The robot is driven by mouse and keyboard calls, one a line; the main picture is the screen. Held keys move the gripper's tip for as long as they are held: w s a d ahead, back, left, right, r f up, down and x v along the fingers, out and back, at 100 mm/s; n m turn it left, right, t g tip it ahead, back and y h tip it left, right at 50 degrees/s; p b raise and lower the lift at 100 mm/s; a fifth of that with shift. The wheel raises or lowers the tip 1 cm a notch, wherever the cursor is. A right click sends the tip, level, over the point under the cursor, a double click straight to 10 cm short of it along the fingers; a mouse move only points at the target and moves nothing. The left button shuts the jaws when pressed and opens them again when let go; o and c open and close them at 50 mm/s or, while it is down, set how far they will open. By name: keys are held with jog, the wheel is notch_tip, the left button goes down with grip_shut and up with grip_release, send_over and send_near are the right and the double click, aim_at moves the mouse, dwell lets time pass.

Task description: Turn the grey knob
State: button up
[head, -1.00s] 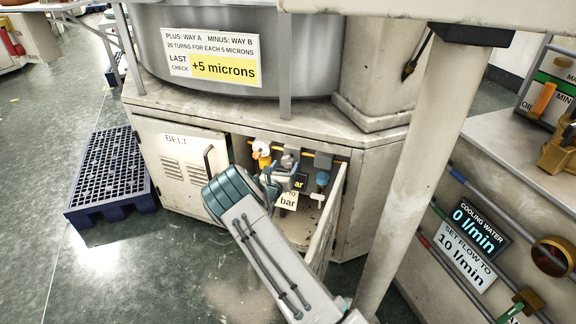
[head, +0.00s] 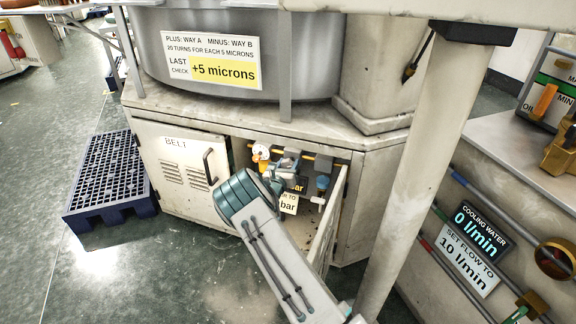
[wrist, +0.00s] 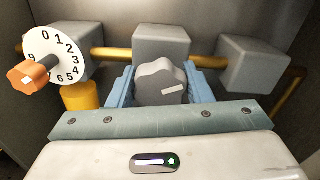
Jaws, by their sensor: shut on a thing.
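The grey knob (wrist: 160,84) sits on the front of a grey block in the wrist view, with a light mark on its face pointing to the right. My gripper (wrist: 155,88) is shut on it, with one blue finger on each side. In the head view my gripper (head: 284,168) reaches into the open cabinet and covers the knob there. A label ending in "bar" (head: 289,204) and a dark display (head: 300,185) are partly hidden behind my gripper.
A white numbered dial (wrist: 56,56) with an orange knob (wrist: 27,77) is close on the left. Grey blocks (wrist: 254,66) sit along a brass pipe (wrist: 207,62). The open cabinet door (head: 325,225) stands right of my arm. A blue pallet (head: 108,175) lies at left.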

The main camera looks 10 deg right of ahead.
jog(key=shift+m, duration=0.3)
jog(key=m+b, duration=0.1)
jog(key=m, duration=0.5)
jog(key=shift+f+b, duration=0.15)
jog(key=shift+b, duration=0.15)
jog(key=m+b, duration=0.2)
jog(key=m, duration=0.3)
dwell(0.4)
jog(key=o, duration=1)
jog(key=shift+s, duration=0.1)
jog(key=p+v, duration=0.3)
jog(key=v, duration=1)
jog(key=shift+s+a, duration=0.2)
jog(key=shift+s, duration=0.1)
